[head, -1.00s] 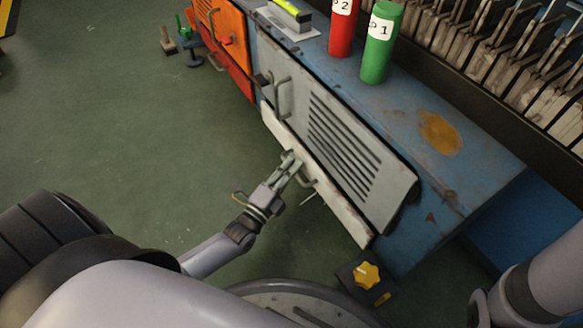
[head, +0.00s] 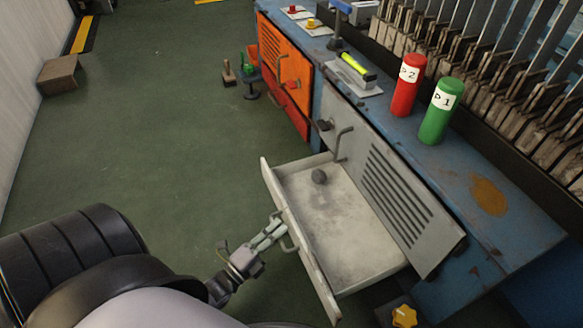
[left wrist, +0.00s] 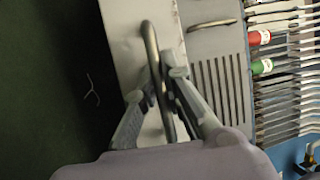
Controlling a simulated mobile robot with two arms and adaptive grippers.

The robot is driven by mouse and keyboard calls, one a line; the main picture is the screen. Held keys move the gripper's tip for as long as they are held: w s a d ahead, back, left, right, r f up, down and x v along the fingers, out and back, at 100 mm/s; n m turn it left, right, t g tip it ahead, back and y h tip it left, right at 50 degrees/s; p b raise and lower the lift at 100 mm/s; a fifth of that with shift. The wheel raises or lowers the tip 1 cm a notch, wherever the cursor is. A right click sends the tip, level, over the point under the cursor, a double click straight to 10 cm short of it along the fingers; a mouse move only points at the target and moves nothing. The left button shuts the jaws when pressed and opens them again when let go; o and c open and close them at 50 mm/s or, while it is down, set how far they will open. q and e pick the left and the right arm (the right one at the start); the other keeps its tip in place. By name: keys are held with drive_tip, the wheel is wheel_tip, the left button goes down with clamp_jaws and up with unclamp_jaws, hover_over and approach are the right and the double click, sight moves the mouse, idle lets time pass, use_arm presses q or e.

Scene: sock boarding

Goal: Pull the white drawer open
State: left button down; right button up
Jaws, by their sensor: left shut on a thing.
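The white drawer (head: 335,238) is pulled well out from the blue cabinet, below the grey louvred door, and its inside shows. In the left wrist view the fingers (left wrist: 160,88) close around the dark curved handle (left wrist: 152,50) against the white drawer front (left wrist: 125,30). My right gripper is not in view.
The grey door (head: 390,180) with its own handle is above the drawer. An orange door (head: 285,75) is farther left. Red (head: 408,85) and green (head: 441,110) cylinders stand on the cabinet top. Open green floor (head: 150,130) lies to the left.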

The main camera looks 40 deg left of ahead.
use_arm(q)
drive_tip(key=shift+s+a+f, duration=0.1)
drive_tip(key=shift+s+a, duration=0.3)
drive_tip(key=shift+s, duration=0.35)
drive_tip(key=shift+s+a, duration=0.35)
drive_tip(key=shift+s, duration=0.4)
drive_tip(key=c, duration=1.7)
unclamp_jaws()
drive_tip(key=shift+w, duration=0.1)
drive_tip(key=v, duration=1.2)
